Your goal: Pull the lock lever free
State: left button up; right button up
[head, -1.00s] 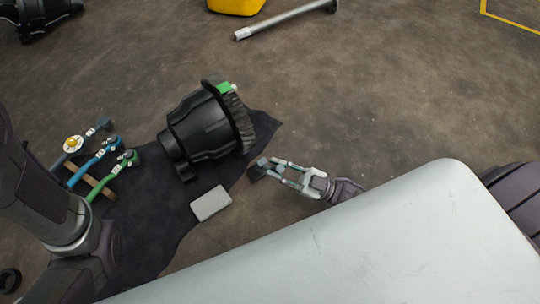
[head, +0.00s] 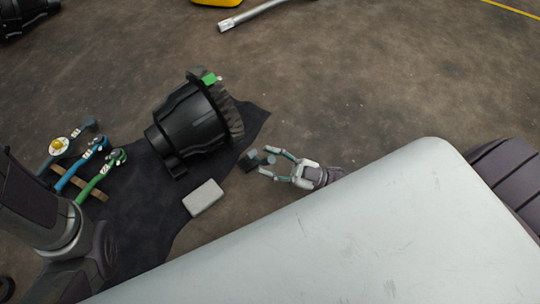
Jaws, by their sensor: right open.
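A large black ribbed housing (head: 190,125) lies tilted on a dark mat (head: 140,225). A toothed dark ring (head: 230,115) is at its right end, with a small green piece (head: 208,78) on the top edge. I cannot tell for sure which part is the lock lever.
A grey block (head: 203,198) lies on the mat below the housing. Several coloured-handled tools, including a green one (head: 95,182), rest on a wooden strip at left. A metal bar (head: 260,14) lies at the top. The brown floor at right is clear.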

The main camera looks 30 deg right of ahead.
jog(key=v, duration=1.2)
jog(key=shift+r, duration=0.1)
